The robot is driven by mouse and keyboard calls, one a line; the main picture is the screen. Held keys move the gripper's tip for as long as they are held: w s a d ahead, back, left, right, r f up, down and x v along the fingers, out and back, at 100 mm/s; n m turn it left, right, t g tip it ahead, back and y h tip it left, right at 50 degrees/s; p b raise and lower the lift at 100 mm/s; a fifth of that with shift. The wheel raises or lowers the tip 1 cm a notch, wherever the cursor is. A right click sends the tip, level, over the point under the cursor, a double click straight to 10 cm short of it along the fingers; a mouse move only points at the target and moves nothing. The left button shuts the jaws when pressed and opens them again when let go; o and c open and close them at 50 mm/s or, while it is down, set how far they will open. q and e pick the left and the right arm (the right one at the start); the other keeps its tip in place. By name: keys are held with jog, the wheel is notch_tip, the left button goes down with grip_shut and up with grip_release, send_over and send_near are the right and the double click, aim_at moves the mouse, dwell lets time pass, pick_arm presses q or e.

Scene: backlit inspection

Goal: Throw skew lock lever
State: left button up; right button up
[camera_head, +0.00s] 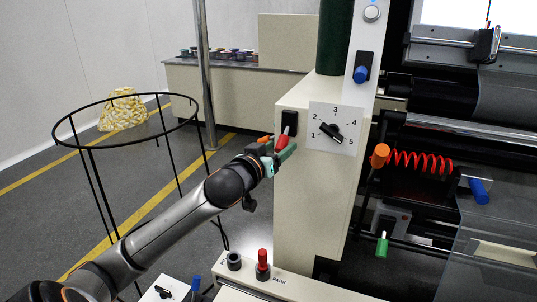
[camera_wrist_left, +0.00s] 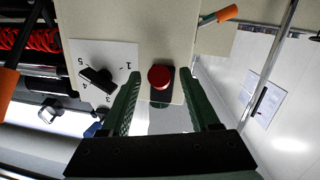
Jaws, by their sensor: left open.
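A red-tipped lever (camera_head: 282,137) on a black plate (camera_head: 290,122) sits on the cream cabinet's left edge, beside the numbered dial. In the left wrist view its round red knob (camera_wrist_left: 160,77) faces the camera. My left gripper (camera_head: 278,160) has green fingers and is open at this lever. In the left wrist view the open fingers (camera_wrist_left: 163,100) stand on either side of the knob and its plate, with gaps showing on both sides. No label names the lock lever. My right gripper is not in view.
The dial (camera_head: 335,131) has a black pointer. An orange handle (camera_wrist_left: 218,16) is close to the gripper. An orange knob (camera_head: 380,155), a red coil (camera_head: 420,161) and rollers are at right. A black ring stand (camera_head: 75,145) is at left. A red post (camera_head: 263,262) stands below.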

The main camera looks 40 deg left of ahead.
pick_arm(q)
jog(key=p+v, duration=0.4)
jog(key=v, duration=0.8)
jog(key=shift+p, duration=0.35)
jog(key=shift+s, duration=0.1)
